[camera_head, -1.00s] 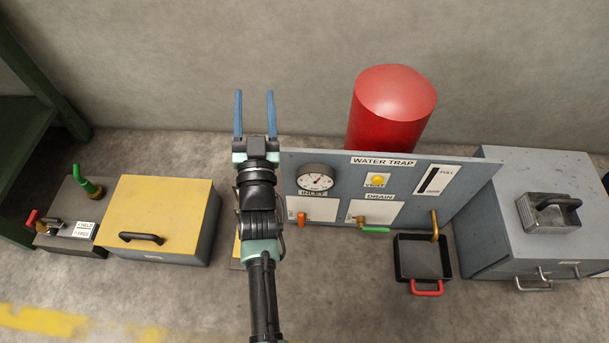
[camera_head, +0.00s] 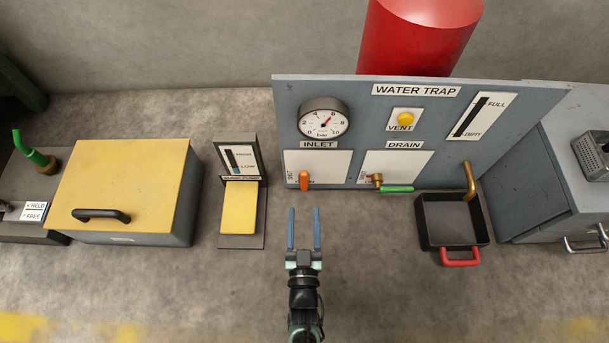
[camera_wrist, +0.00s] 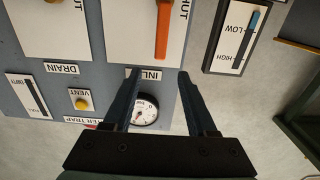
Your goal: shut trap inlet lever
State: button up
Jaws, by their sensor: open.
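The grey water trap panel (camera_head: 360,95) stands upright in front of the wall. In the wrist view the orange lever (camera_wrist: 162,30) points along the plate, upside down in that picture, near the word SHUT. My gripper (camera_head: 304,230) is open and empty, below and in front of the lever, apart from it. In the wrist view my gripper's fingers (camera_wrist: 157,75) frame the INLET label, with the lever beyond their tips.
A yellow-topped pedal unit (camera_head: 239,208) and yellow box (camera_head: 120,190) stand left.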

aim_at(304, 178)
jog(key=w+b, duration=0.2)
jog(key=w, duration=0.1)
jog(key=w+b, duration=0.5)
jog(key=w, duration=0.1)
jog(key=shift+w+f+b, duration=0.1)
jog(key=shift+f+b, duration=0.15)
jog(key=shift+b, duration=0.15)
jog(key=shift+w+r+b, duration=0.1)
jog(key=shift+w+b, duration=0.9)
jog(key=shift+b, duration=0.2)
jog(key=shift+w+r+b, duration=0.2)
jog(key=shift+w+b, duration=0.15)
grip_shut()
